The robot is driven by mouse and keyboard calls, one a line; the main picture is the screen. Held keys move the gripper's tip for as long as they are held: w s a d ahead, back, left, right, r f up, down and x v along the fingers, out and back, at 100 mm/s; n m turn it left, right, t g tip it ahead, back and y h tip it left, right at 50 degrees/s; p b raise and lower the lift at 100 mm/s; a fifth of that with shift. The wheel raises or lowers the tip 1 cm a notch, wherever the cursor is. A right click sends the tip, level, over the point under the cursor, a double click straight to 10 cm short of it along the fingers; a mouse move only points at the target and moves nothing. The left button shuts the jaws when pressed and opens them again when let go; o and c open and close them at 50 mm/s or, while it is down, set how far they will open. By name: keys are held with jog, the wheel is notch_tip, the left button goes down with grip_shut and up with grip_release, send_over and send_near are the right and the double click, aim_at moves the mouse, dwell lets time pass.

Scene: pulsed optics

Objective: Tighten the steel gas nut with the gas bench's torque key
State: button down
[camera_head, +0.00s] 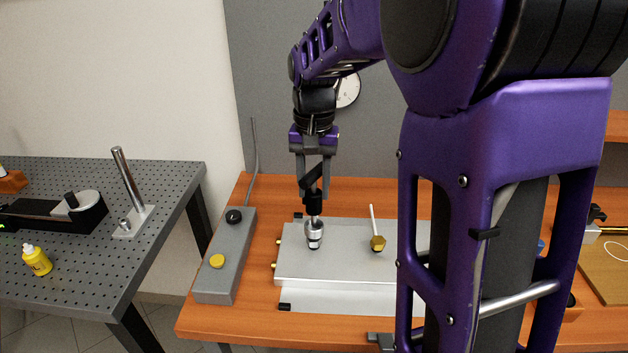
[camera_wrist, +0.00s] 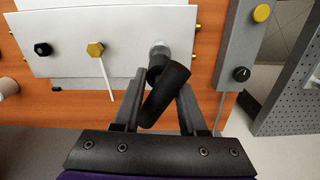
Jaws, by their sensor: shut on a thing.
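My gripper (camera_head: 313,188) points down over the left part of a pale grey panel (camera_head: 345,262). It is shut on the black torque key (camera_head: 313,204), whose thick handle (camera_wrist: 167,94) sits slanted between the fingers in the wrist view. The key's lower end meets the top of the steel gas nut (camera_head: 315,236), a shiny round fitting standing on the panel. In the wrist view the key's black end partly covers the steel nut (camera_wrist: 159,48). I cannot tell how deeply the key is seated.
A brass hex nut (camera_head: 377,243) with a thin white rod stands right of the steel nut. A black knob (camera_wrist: 43,49) shows beyond it. A grey control box (camera_head: 226,262) with a yellow button lies left. A perforated bench (camera_head: 80,250) stands further left.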

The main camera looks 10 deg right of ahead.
jog(key=n, duration=0.4)
jog(key=shift+p, duration=0.35)
jog(key=shift+f, duration=0.1)
jog(key=shift+f+b, duration=0.35)
jog(key=shift+f, duration=0.45)
dwell(0.4)
jog(key=shift+f+b, duration=0.3)
jog(key=shift+f, duration=0.2)
